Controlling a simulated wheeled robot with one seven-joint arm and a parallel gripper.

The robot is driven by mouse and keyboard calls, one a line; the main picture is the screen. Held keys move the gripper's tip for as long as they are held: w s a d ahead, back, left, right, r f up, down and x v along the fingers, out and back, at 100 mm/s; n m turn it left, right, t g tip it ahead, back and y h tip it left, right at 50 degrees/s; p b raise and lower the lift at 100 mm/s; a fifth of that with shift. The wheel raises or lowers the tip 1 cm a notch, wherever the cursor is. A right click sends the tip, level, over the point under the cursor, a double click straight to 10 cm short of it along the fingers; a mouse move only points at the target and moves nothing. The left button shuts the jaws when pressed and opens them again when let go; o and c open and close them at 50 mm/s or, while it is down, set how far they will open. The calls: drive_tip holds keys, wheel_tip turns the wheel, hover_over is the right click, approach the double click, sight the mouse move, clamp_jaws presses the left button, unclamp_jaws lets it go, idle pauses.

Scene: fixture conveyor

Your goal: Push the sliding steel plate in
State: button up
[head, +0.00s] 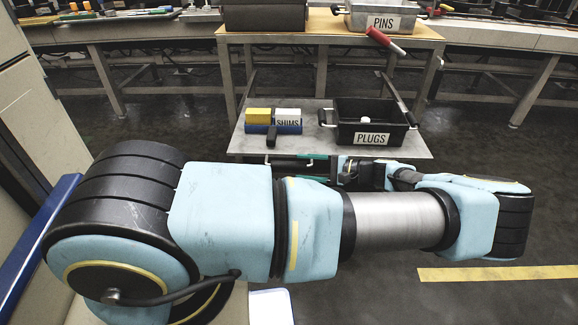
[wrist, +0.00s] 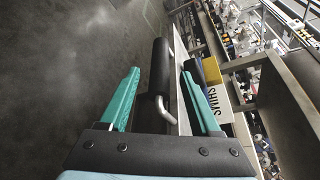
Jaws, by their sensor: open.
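The sliding steel plate (head: 318,143) is a grey shelf below the wooden table top, standing out toward me in the head view. In the wrist view its pale edge (wrist: 182,118) runs beside a black bar handle (wrist: 160,68) on a bent metal rod. My gripper (head: 300,168) is at the plate's front edge, partly hidden by my arm. In the wrist view my gripper (wrist: 161,75) is open, with one teal finger on each side of the handle. I see gaps between fingers and handle; contact cannot be told.
Above, the wooden table (head: 330,22) holds a PINS bin (head: 382,23) and an overhanging red-handled tool (head: 385,39). Floor to the right is clear.

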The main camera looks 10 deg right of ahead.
sight(290, 166)
drive_tip(key=shift+x, duration=2.55)
clamp_jaws()
